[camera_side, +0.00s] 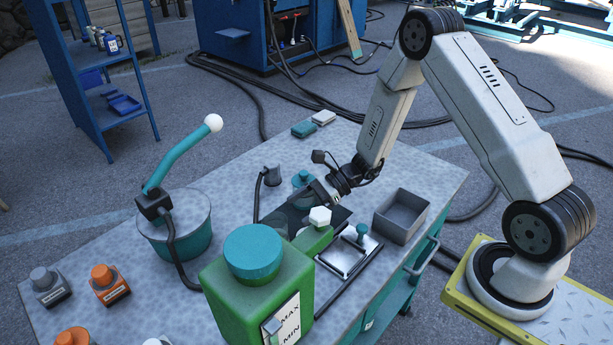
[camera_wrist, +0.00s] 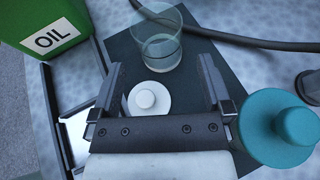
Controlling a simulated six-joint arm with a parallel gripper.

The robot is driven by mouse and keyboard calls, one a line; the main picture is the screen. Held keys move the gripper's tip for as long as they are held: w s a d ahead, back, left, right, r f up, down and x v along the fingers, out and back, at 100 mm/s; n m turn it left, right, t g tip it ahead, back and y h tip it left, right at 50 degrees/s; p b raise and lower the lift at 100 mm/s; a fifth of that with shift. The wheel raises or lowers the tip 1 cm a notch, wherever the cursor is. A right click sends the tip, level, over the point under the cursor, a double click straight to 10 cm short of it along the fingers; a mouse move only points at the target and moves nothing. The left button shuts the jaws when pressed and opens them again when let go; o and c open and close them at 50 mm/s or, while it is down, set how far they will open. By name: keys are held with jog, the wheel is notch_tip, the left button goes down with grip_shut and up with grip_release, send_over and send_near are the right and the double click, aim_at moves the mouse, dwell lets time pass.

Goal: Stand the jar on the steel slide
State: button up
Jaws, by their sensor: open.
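A clear glass jar (camera_wrist: 158,42) stands on a dark mat (camera_wrist: 205,50) in the wrist view, just beyond my fingertips. A white disc with a round knob (camera_wrist: 149,99) lies between and below my fingers. My gripper (camera_wrist: 161,68) is open and empty above the mat; in the side view my gripper (camera_side: 308,200) is low over the table. The steel slide (camera_side: 348,254), a bright plate in a dark frame with a teal knob, lies to the front right of the mat. Part of its frame (camera_wrist: 60,120) shows at the left of the wrist view.
A green oil can (camera_side: 245,295) stands close to the slide; its side (camera_wrist: 45,22) shows in the wrist view. A teal knobbed disc (camera_wrist: 275,130) is right of my gripper. A grey bin (camera_side: 401,215), a teal bucket (camera_side: 175,228) and a dark cable (camera_wrist: 240,38) are nearby.

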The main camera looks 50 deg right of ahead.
aim_at(285, 219)
jog(key=shift+x, duration=3.9)
jog(key=shift+s, duration=0.2)
jog(key=c, duration=1.3)
jog(key=shift+c, duration=0.2)
jog(key=shift+r, duration=0.1)
notch_tip(285, 219, up, 10)
